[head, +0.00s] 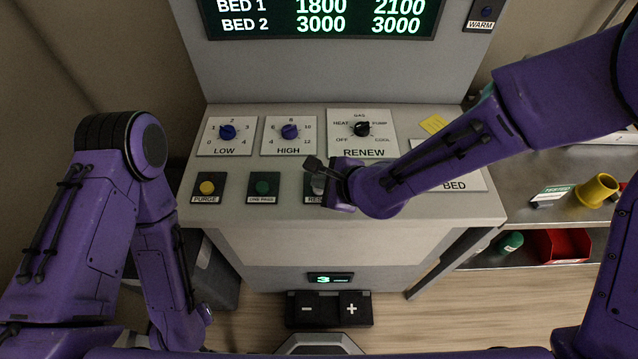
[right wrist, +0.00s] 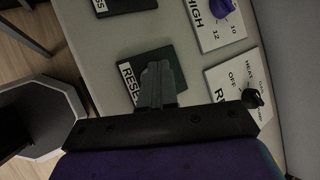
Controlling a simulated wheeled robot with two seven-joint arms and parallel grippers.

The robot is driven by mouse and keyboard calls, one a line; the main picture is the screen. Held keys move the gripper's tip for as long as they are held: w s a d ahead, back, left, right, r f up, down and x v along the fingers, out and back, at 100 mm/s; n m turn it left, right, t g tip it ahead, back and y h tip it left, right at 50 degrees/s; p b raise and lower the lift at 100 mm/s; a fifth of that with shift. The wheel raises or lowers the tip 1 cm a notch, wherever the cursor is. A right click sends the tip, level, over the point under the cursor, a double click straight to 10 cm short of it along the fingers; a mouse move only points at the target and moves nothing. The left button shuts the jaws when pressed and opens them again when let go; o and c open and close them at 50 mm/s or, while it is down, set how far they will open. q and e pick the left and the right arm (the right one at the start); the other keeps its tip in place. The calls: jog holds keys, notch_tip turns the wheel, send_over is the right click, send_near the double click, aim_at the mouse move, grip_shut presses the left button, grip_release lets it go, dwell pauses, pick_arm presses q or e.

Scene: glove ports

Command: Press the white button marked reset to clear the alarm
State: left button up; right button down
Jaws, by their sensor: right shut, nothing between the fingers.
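The reset button (head: 318,184) is a pale cap on a dark plate on the sloped console. In the head view my right gripper (head: 313,165) and wrist partly cover it and its label. My right gripper is shut and empty, with its fingertips over the reset plate. In the right wrist view the shut fingers (right wrist: 158,75) lie across the dark reset plate (right wrist: 140,62), whose label partly shows. The button itself is hidden there, so I cannot tell whether the fingers touch it. My left arm is at the left, its gripper not in view.
A yellow purge button (head: 207,187) and a green one-pass button (head: 263,187) sit left of reset. The low (head: 227,132), high (head: 289,131) and renew (head: 362,129) knobs are behind. A side shelf holds a yellow cup (head: 596,190) and red bin (head: 562,246).

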jog(key=shift+f, duration=0.15)
dwell(0.4)
jog(key=shift+s+f, duration=0.15)
jog(key=shift+f, duration=0.2)
jog(key=shift+r+p, duration=0.3)
jog(key=shift+p, duration=0.25)
jog(key=shift+f, duration=0.1)
notch_tip(320, 180, up, 7)
jog(key=p, duration=0.6)
jog(key=shift+f, duration=0.35)
